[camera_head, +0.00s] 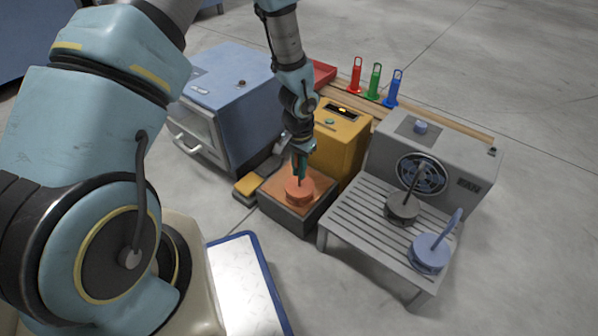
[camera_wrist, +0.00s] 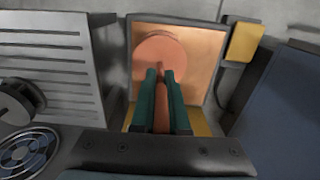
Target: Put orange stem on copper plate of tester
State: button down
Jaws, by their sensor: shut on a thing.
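The orange stem (camera_head: 299,190) has a round disc base and a thin upright rod. Its disc is at the copper plate (camera_head: 318,183) of the tester (camera_head: 350,137), a yellow box with a dark plinth in front. My gripper (camera_head: 300,165) is above the disc, with its green fingers shut on the rod. In the wrist view, the orange disc (camera_wrist: 160,54) lies over the copper plate (camera_wrist: 205,40), beyond my fingertips (camera_wrist: 161,75). Whether the disc touches the plate or hangs just above it I cannot tell. The fingers hide part of the rod.
A grey fan unit (camera_head: 430,155) and slatted table (camera_head: 345,215) stand right, with a dark stem (camera_head: 403,208) and a blue stem (camera_head: 431,253). A blue oven-like box (camera_head: 225,100) stands left. Red, green and blue hooks (camera_head: 375,82) stand behind. A yellow pedal (camera_head: 247,186) is beside the plinth.

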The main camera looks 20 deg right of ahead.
jog(key=c, duration=0.9)
grip_release()
